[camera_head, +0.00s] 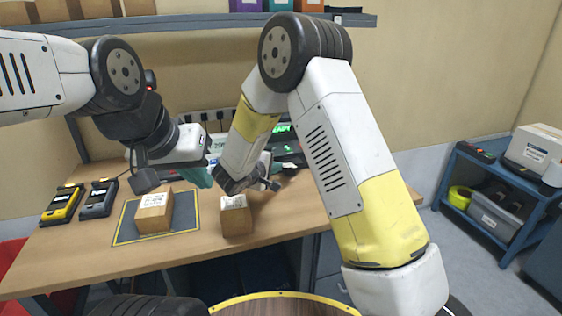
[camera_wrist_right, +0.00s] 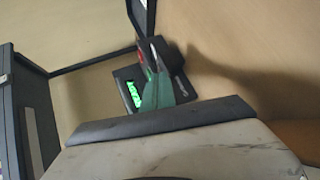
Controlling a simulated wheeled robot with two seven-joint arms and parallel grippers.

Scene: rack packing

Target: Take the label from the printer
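A dark device with a lit green display (camera_head: 281,128), which looks like the printer, stands at the back of the bench, partly hidden by my right arm. In the right wrist view a dark device with a green display (camera_wrist_right: 133,95) shows beyond a teal pointed piece (camera_wrist_right: 157,94). I cannot make out a label on it. My right gripper (camera_head: 250,184) is low over the bench, in front of the device, with its fingers mostly hidden. My left gripper (camera_head: 172,180) hangs above the mat, with a teal piece at its right side; its finger opening is unclear.
A brown box (camera_head: 154,213) sits on a dark mat (camera_head: 186,212). Another box (camera_head: 236,217) with a pale top stands to its right. Yellow (camera_head: 62,204) and dark (camera_head: 98,199) handheld devices lie at the left. A blue cart (camera_head: 489,190) stands at the right.

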